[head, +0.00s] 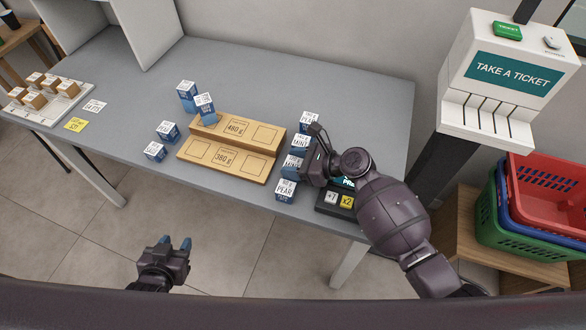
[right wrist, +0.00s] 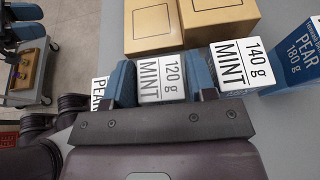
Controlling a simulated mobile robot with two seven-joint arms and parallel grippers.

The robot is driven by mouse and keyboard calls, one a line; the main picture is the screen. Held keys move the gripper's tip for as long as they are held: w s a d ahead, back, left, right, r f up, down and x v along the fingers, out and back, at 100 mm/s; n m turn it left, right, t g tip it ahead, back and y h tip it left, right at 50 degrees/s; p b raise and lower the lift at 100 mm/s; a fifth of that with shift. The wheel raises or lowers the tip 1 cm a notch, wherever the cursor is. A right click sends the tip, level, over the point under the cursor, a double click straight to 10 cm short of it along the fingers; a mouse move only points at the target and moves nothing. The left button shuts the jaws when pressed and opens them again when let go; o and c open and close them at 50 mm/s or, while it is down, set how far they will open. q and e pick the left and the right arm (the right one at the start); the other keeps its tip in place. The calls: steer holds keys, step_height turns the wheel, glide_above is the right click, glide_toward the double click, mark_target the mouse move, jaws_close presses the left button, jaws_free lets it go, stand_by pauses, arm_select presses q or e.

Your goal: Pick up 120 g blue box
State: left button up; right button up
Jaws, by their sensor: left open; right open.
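The 120 g blue box (right wrist: 162,78), with a white top marked MINT, lies between the two blue fingers of my right gripper (right wrist: 164,88) in the right wrist view. The fingers are open, one on each side of it. In the head view the box (head: 291,163) stands in the right-hand row on the counter, partly covered by my right gripper (head: 304,165). My left gripper (head: 176,245) is open and empty, in front of the counter and away from the boxes.
The 140 g MINT box (right wrist: 243,68) and a PEAR box (right wrist: 98,88) stand close on either side; a 180 g PEAR box (right wrist: 302,52) is beyond. A dark pad (head: 333,207) lies at the right edge.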

steer(key=shift+a, duration=0.1)
steer(key=c, duration=0.6)
steer(key=shift+r, duration=0.1)
